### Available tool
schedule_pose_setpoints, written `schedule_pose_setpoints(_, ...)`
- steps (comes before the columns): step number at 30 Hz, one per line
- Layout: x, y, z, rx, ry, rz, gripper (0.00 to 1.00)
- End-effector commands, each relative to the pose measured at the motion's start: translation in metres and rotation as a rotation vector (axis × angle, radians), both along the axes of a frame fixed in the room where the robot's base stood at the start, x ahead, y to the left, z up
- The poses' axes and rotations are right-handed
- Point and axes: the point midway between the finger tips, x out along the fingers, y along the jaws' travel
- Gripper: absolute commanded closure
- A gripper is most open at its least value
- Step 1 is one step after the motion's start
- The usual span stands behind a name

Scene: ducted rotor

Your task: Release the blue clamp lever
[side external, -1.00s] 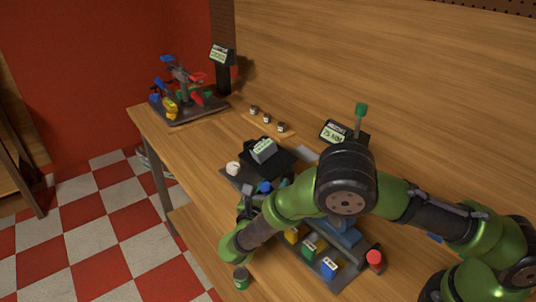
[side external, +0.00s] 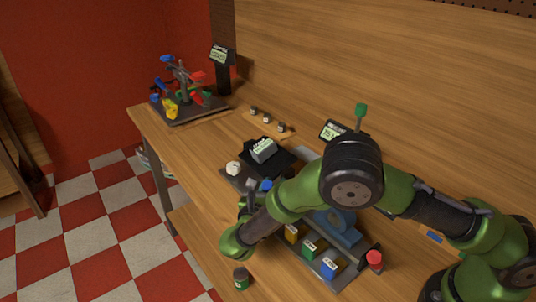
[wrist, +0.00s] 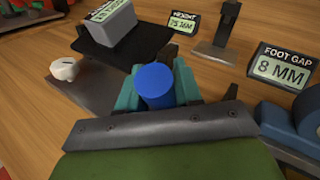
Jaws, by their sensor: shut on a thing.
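The blue clamp lever shows as an upright blue cylinder (wrist: 155,86) in the wrist view. My gripper (wrist: 156,98) is shut on it, with a teal finger on each side. In the side external view a small part of the blue lever (side external: 265,186) shows beside my wrist. My green arm hides most of the lever's base there.
A grey block (wrist: 110,22) sits on a black plate behind the lever. A white knob (wrist: 64,69) is to the left. A sign reading "FOOT GAP 8 MM" (wrist: 283,67) stands at right. A red button (side external: 375,259) is at the front right.

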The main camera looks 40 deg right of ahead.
Motion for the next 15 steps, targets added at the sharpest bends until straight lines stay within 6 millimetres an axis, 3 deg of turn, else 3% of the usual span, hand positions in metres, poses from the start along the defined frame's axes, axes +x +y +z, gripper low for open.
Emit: schedule_pose_setpoints(15,0.000,-0.019,0.002,0.340,0.000,-0.002,1.00)
